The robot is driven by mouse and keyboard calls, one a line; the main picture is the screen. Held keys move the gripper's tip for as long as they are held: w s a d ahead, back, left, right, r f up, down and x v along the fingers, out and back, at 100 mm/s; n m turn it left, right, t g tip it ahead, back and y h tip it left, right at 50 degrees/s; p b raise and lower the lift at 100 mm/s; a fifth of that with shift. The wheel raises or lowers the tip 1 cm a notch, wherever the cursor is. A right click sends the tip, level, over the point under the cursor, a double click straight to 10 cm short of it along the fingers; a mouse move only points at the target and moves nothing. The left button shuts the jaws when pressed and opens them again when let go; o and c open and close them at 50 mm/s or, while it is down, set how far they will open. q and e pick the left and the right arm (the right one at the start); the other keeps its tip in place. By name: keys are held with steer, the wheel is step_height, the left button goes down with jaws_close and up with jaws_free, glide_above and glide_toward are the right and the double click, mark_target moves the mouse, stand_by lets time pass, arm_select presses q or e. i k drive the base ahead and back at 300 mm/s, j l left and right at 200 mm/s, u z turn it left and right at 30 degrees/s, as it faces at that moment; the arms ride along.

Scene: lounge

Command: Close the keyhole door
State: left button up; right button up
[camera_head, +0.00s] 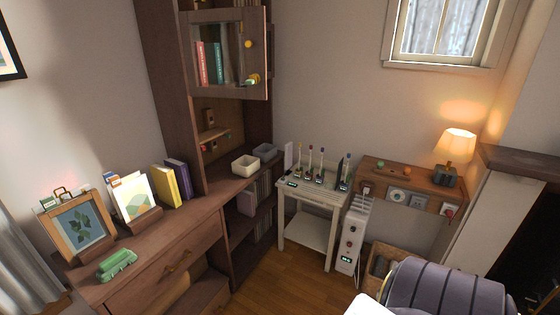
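The keyhole door (258,18) is a brown wooden frame with a glass pane, high on the tall bookcase (172,75). It appears to be hinged at the left, with its right edge standing out from the bookcase front, so it looks ajar. I cannot tell the exact gap. A round yellow knob (248,43) is on its right side. A brass lock piece (253,80), with a small green part, is lower on the same side. Red and teal books (203,63) show through the pane.
A wooden desk (150,245) with a green stapler-like object (116,264), framed picture and books stands at the left. A white side table (310,235) and low shelf with a lit lamp (455,145) are on the right. Some floor (275,275) is clear.

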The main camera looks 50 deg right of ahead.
mark_target(254, 18)
steer(key=z, duration=1.3)
